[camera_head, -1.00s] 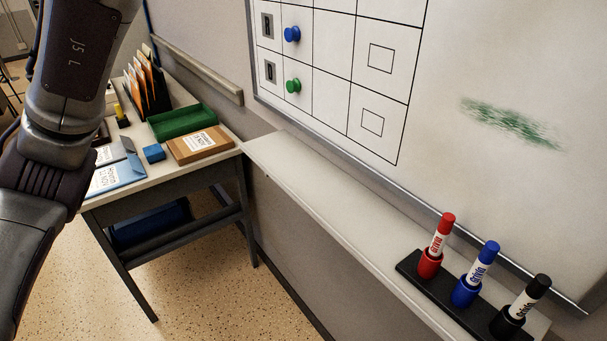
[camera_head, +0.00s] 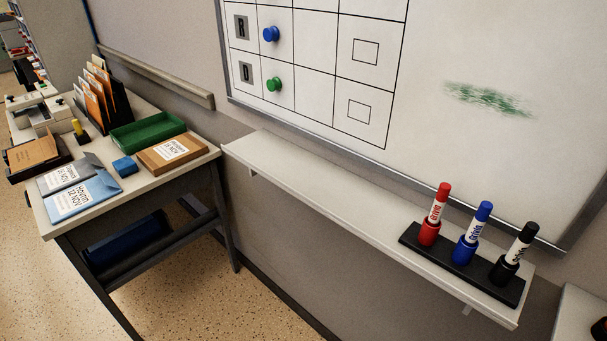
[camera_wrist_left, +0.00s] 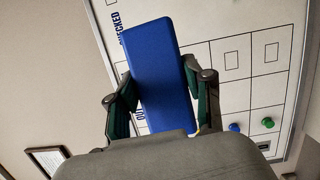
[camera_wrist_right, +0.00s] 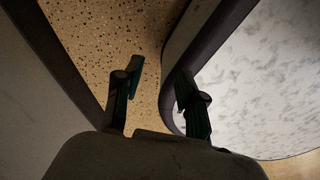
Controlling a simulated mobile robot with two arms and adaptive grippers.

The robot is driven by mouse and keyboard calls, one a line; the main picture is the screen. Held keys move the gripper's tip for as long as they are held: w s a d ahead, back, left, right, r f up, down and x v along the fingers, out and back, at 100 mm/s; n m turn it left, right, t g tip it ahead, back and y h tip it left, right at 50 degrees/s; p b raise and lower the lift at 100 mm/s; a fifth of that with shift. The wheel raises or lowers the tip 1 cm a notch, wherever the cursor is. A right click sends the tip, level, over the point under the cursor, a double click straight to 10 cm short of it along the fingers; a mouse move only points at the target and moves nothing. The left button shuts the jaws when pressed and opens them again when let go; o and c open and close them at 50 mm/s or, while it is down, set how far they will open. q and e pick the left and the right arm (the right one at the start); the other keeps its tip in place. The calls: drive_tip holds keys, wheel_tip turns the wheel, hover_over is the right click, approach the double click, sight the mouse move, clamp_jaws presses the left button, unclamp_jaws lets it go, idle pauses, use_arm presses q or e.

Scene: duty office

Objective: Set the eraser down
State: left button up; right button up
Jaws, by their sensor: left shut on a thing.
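The blue eraser (camera_wrist_left: 155,45) is a long block in the left wrist view. My left gripper (camera_wrist_left: 159,76) is shut on it, one finger against each side, with the whiteboard and wall behind. Neither the eraser nor my left gripper shows in the head view. My right gripper (camera_wrist_right: 160,86) is open and empty in the right wrist view, above the speckled floor and beside a pale, curved-edged surface. The whiteboard (camera_head: 420,60) carries a green smudge (camera_head: 490,99). A pale ledge (camera_head: 310,188) runs below it.
A black holder (camera_head: 415,238) with red, blue and black markers stands at the ledge's right end; the ledge left of it is bare. The desk (camera_head: 187,172) at left holds a green tray (camera_head: 148,133), a small blue block (camera_head: 124,167), a brown box (camera_head: 165,158) and envelopes.

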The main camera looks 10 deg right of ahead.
use_arm(q)
drive_tip(key=w+a+n+t+y, duration=0.1)
drive_tip(key=w+a+n+t, duration=0.1)
drive_tip(key=w+a, duration=0.35)
drive_tip(key=w+a+f+n+t+y, duration=0.1)
drive_tip(key=w+a+f, duration=0.15)
drive_tip(key=f, duration=1.25)
drive_tip(key=w+a+f+n+t+y, duration=0.15)
drive_tip(key=a+f, duration=0.25)
drive_tip(key=f, duration=1.1)
drive_tip(key=s+a+f+n+t+y, duration=0.15)
drive_tip(key=s+f, duration=0.25)
drive_tip(key=f, duration=0.4)
drive_tip(key=s+a+f+t+y, duration=0.1)
drive_tip(key=s+a+f, duration=0.2)
drive_tip(key=f, duration=0.5)
drive_tip(key=s+a+f+n+t+y, duration=0.1)
drive_tip(key=s+a+f, duration=0.1)
drive_tip(key=s+f, duration=0.2)
drive_tip(key=s+a+f+n+t+y, duration=0.1)
drive_tip(key=s+f, duration=0.3)
drive_tip(key=s, duration=0.4)
drive_tip(key=shift+s+a+f+y, duration=0.15)
drive_tip(key=shift+a+f+y, duration=0.15)
drive_tip(key=shift+a, duration=0.5)
